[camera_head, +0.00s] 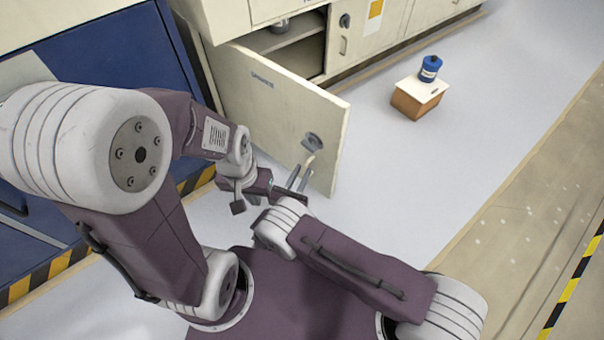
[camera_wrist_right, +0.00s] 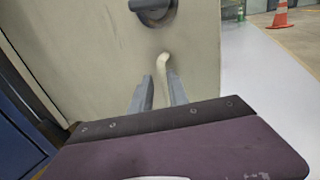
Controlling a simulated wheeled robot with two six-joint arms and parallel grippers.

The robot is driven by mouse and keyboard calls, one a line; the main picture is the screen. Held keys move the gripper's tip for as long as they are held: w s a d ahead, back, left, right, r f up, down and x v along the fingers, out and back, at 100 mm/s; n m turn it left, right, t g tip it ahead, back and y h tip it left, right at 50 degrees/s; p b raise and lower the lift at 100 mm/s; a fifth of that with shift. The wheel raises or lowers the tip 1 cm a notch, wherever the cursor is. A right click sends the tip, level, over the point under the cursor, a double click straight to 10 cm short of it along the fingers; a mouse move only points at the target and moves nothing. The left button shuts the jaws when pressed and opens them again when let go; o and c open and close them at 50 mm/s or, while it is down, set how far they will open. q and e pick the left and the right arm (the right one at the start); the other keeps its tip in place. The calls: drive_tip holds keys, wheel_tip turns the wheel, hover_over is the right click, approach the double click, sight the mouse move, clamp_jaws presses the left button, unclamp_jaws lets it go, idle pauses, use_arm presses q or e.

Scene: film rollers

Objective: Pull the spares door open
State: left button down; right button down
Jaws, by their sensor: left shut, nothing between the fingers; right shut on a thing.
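The cream spares door (camera_head: 275,110), with a small dark label, stands swung well out from its cabinet. It also fills much of the right wrist view (camera_wrist_right: 85,60). Its pale bent handle (camera_wrist_right: 163,70) sits below a dark round fitting (camera_wrist_right: 155,10) near the door's free edge. My right gripper (camera_head: 300,178) is shut on the handle, its two grey fingers either side of it. My left gripper (camera_head: 240,198) is shut and empty, left of the right gripper and in front of the door. The left arm hides part of the scene.
The open cabinet shows a shelf (camera_head: 298,32) with something grey on it. A blue canister (camera_head: 429,68) stands on a white-topped brown box (camera_head: 415,102) on the floor at right. A blue cabinet (camera_head: 120,50) is at left. An orange cone (camera_wrist_right: 281,14) stands far off.

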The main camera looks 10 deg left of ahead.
drive_tip(key=shift+w+a+r+y, duration=0.1)
drive_tip(key=shift+a+y, duration=0.1)
drive_tip(key=shift+a, duration=0.2)
drive_tip(key=shift+w+a+r+y, duration=0.1)
drive_tip(key=shift+a+y, duration=0.1)
drive_tip(key=shift+a, duration=0.15)
drive_tip(key=c, duration=1.5)
unclamp_jaws()
use_arm(q)
drive_tip(key=shift+w+a+f, duration=0.1)
use_arm(e)
drive_tip(key=shift+f, duration=0.1)
drive_tip(key=shift+d, duration=0.15)
drive_tip(key=shift+s, duration=0.1)
